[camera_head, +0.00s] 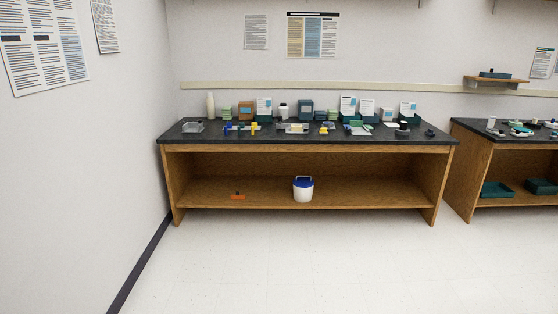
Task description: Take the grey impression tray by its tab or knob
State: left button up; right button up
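Neither of my grippers is in view. A long bench with a black top (230,139) stands against the far wall, some distance away, with many small items on it. A light grey tray-like piece (294,128) lies near the middle of the top; it is too small to tell whether it is the grey impression tray, and no tab or knob can be made out. A pale, box-like item (193,126) sits at the bench's left end.
A lidded white bucket (303,190) and a small orange item (238,196) are on the bench's lower shelf. A second bench (480,131) stands at the right. Open pale floor (300,265) lies in front; a wall (80,160) is on the left.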

aim_at(329, 124)
jog(key=i+z, duration=0.1)
jog(key=i, duration=0.85)
jog(key=i+j+z, duration=0.1)
jog(key=i, duration=0.85)
